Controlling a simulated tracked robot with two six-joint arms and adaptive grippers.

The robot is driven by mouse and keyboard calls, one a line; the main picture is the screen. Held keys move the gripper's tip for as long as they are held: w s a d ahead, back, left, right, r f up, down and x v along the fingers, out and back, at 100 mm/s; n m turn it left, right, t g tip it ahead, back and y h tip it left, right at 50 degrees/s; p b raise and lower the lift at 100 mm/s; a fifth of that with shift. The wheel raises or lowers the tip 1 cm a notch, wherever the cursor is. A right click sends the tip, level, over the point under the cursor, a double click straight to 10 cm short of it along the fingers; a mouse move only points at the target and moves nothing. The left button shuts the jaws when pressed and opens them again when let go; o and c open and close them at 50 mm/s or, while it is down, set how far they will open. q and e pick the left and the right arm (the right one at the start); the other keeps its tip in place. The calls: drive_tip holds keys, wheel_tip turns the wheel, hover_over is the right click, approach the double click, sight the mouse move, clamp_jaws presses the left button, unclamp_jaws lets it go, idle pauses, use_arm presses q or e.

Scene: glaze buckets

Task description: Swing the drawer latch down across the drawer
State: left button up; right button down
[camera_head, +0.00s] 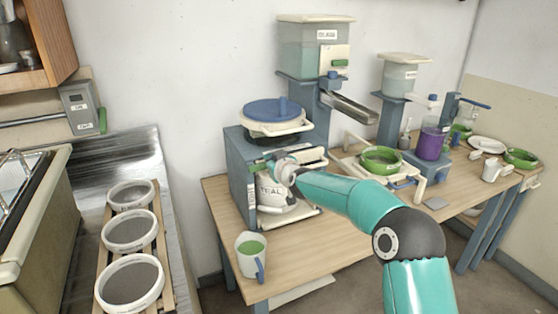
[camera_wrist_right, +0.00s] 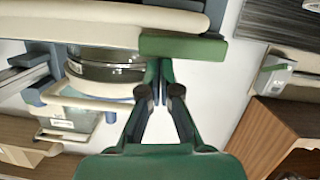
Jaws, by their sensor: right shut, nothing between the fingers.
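A blue-grey housing (camera_head: 240,172) stands on the wooden table with a blue-lidded pot on top. A small green piece, likely the drawer latch (camera_head: 258,166), shows at its upper front edge, partly hidden by my gripper. In the right wrist view a green block, likely the same latch (camera_wrist_right: 183,46), lies level beside a cream bar, likely the drawer front (camera_wrist_right: 105,18). My right gripper (camera_head: 272,158) is at the housing front. Its fingers (camera_wrist_right: 157,72) are together and empty, with tips close to the green block; I cannot tell if they touch. My left gripper is not in view.
A white container labelled TEAL (camera_head: 270,192) sits low in the housing. A mug of green glaze (camera_head: 251,255) stands at the table's front left corner. A green bowl (camera_head: 382,160) and a purple jar (camera_head: 432,143) stand to the right. Sieves (camera_head: 130,232) line the left rack.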

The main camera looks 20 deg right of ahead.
drive_tip(key=shift+f, duration=0.2)
drive_tip(key=s+r, duration=0.6)
drive_tip(key=s, duration=0.3)
drive_tip(key=shift+s+d+r+p, duration=0.2)
drive_tip(key=shift+s+p, duration=0.1)
drive_tip(key=shift+p, duration=0.15)
drive_tip(key=shift+a, duration=0.15)
